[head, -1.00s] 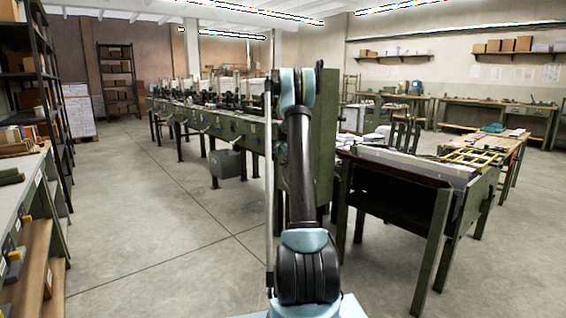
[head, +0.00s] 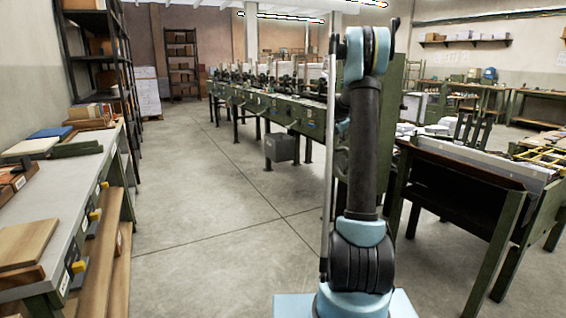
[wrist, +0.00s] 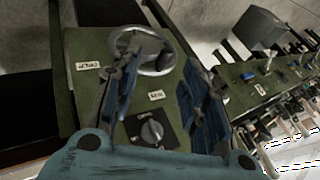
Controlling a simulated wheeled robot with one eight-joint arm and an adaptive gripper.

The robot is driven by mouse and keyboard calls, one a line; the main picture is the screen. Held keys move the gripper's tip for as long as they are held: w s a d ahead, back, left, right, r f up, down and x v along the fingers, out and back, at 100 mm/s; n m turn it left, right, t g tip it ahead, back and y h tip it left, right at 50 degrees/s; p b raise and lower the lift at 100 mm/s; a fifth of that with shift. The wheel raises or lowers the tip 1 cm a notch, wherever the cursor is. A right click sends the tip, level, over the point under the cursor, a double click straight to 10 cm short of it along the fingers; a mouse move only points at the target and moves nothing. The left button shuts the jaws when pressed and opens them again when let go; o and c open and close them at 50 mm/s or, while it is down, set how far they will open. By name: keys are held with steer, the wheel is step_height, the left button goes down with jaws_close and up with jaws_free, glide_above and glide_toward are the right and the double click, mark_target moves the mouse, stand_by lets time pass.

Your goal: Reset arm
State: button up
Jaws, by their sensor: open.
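My arm stands upright right of centre in the head view, its upper joint raised and its dark lower links above my light blue base. My gripper shows in the wrist view (wrist: 163,75), its two blue-padded fingers apart with nothing between them. Behind the fingers is a green machine panel (wrist: 90,50) with a round metal handwheel (wrist: 150,50), a dark knob (wrist: 152,131) and small labels. I cannot tell how far the fingers are from the panel. The gripper cannot be made out in the head view.
A long green machine line (head: 260,107) runs back behind my arm. A dark green-legged table (head: 465,170) stands close on the right. A workbench (head: 95,165) with books and boards lines the left, with a tall shelf (head: 108,75) behind it. The concrete floor (head: 190,200) between is clear.

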steer(key=s+a+r+n+g, duration=0.1)
steer(key=s+a+n, duration=0.15)
steer(key=s, duration=0.85)
steer(key=s+a+r+n+g, duration=0.15)
steer(key=s+a, duration=0.25)
steer(key=s, duration=0.8)
steer(key=s+a+r+n, duration=0.1)
steer(key=s+a+n, duration=0.15)
steer(key=s, duration=0.85)
steer(key=s+a+f+n+g, duration=0.1)
steer(key=s+f, duration=0.4)
steer(key=s, duration=0.6)
steer(key=s+a+f+n+g, duration=0.1)
steer(key=s+f, duration=0.4)
steer(key=s, duration=0.6)
steer(key=s+a+f+n+g+y, duration=0.1)
steer(key=s+a+f+n, duration=0.2)
steer(key=s, duration=0.8)
step_height(320, 180, down, 3)
steer(key=shift+r+n, duration=0.15)
steer(key=shift+n, duration=0.6)
steer(key=shift+w, duration=0.1)
steer(key=shift+w+f, duration=0.2)
steer(key=shift+w, duration=0.25)
